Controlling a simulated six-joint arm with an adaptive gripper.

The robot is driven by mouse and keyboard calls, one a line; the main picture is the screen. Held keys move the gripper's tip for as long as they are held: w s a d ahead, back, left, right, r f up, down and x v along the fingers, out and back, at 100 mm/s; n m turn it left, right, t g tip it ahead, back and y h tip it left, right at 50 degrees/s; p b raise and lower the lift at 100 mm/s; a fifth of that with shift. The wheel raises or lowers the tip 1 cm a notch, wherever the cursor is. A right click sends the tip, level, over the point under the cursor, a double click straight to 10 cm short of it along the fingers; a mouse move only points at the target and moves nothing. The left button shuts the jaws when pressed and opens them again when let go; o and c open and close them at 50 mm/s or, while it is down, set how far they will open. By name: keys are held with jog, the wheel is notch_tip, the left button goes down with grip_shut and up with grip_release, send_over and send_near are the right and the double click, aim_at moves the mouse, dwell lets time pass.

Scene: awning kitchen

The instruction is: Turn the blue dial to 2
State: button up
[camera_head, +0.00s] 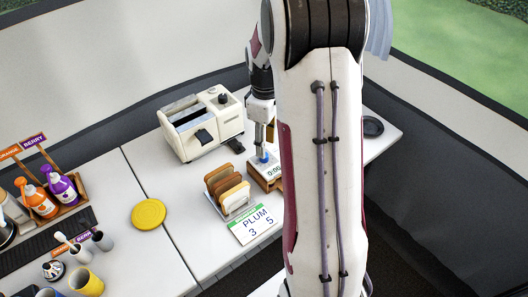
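The blue dial (264,159) shows as a small patch of blue on top of a small wooden-sided box (258,178) with a white face. The dial's marks and pointer are too small to read, and my arm hides the box's right side.
A white toaster (205,125) stands behind and left of the box. A yellow disc (148,213), bottles (40,201) and cups (87,281) are farther left.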

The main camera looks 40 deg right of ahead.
jog(key=shift+w+d+r+n, duration=0.2)
jog(key=shift+w+r+n, duration=0.05)
jog(key=shift+w+n, duration=0.2)
jog(key=shift+w+d+r+n, duration=0.25)
jog(key=shift+w+n, duration=0.1)
jog(key=shift+n, duration=0.9)
jog(key=shift+f, duration=0.1)
jog(key=shift+f, duration=3.8)
grip_shut()
